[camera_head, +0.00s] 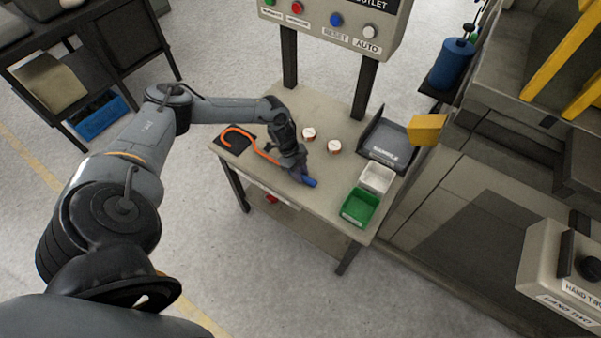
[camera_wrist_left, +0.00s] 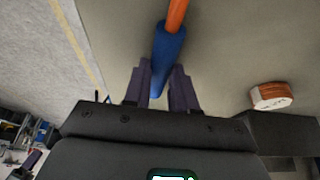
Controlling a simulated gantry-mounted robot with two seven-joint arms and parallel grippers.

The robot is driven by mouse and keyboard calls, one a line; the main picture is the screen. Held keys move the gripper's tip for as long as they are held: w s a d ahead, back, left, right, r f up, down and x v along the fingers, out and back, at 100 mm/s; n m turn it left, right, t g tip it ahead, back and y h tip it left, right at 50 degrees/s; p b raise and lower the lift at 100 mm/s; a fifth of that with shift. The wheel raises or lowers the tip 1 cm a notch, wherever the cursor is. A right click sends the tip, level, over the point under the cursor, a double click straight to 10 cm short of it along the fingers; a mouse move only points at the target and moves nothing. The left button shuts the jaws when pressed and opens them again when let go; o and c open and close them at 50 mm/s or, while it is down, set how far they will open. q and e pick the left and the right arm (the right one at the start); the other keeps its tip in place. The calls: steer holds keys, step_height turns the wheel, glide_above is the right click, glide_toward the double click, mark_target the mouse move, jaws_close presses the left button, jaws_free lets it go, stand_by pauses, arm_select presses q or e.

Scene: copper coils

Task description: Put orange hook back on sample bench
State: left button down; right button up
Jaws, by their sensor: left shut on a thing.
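The orange hook (camera_head: 263,154) has a curved orange end and a blue handle (camera_head: 310,182). My left gripper (camera_head: 301,177) is shut on the blue handle. In the left wrist view, the blue handle (camera_wrist_left: 168,47) sits between the two fingers of the gripper (camera_wrist_left: 161,82), with the orange shaft (camera_wrist_left: 177,14) running out past them. The hook lies along the sample bench (camera_head: 265,178), its curved end over a black pad (camera_head: 232,148) at the bench's left end. I cannot tell whether it touches the bench top. My right gripper is out of view.
Two copper coils (camera_head: 309,133) (camera_head: 334,147) with white tops stand right of the gripper. A grey sample tray (camera_head: 387,143), a white bin (camera_head: 376,179) and a green bin (camera_head: 359,207) occupy the bench's right side. A button panel (camera_head: 330,30) stands behind on two posts.

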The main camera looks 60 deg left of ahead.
arm_select(q)
steer(key=c, duration=1.4)
jaws_free()
steer(key=shift+f, duration=0.1)
steer(key=o, duration=0.5)
steer(key=p+v, duration=0.2)
steer(key=v, duration=1)
steer(key=shift+p, duration=0.35)
